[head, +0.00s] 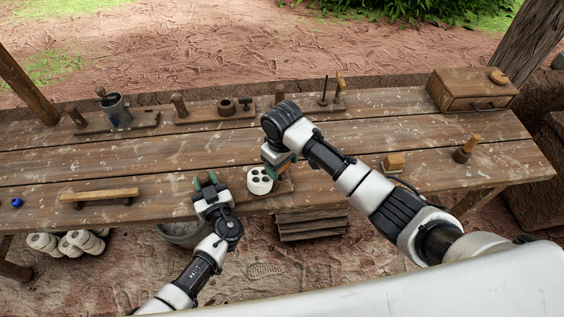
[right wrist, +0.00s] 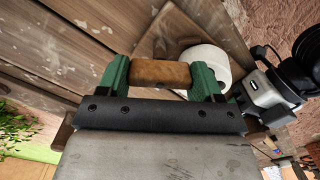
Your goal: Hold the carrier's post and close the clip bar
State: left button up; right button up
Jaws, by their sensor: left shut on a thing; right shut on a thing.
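The carrier (head: 285,187) is a low wooden board at the table's front edge. A white cylinder with dark holes (head: 259,181) stands on it and shows partly in the right wrist view (right wrist: 211,57). My left gripper (head: 206,181) is shut on the carrier's brown post (head: 206,177), left of the cylinder. My right gripper (head: 279,156) is above and just right of the cylinder. In the right wrist view its green fingers (right wrist: 160,75) are shut on a brown wooden piece (right wrist: 160,73), seemingly the clip bar. The bar's hinge and far end are hidden.
A long wooden bar on feet (head: 98,195) lies at the left. A wooden box (head: 473,91) stands at the back right, with a stamp-like tool (head: 466,149) and small block (head: 394,162) nearer. Several tool boards line the back edge. The middle left of the table is clear.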

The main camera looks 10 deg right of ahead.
jog(key=m, duration=0.5)
jog(key=shift+m, duration=0.3)
dwell(0.4)
jog(key=o, duration=0.9)
jog(key=shift+o, duration=0.2)
jog(key=shift+r, duration=0.1)
notch_tip(320, 180, up, 12)
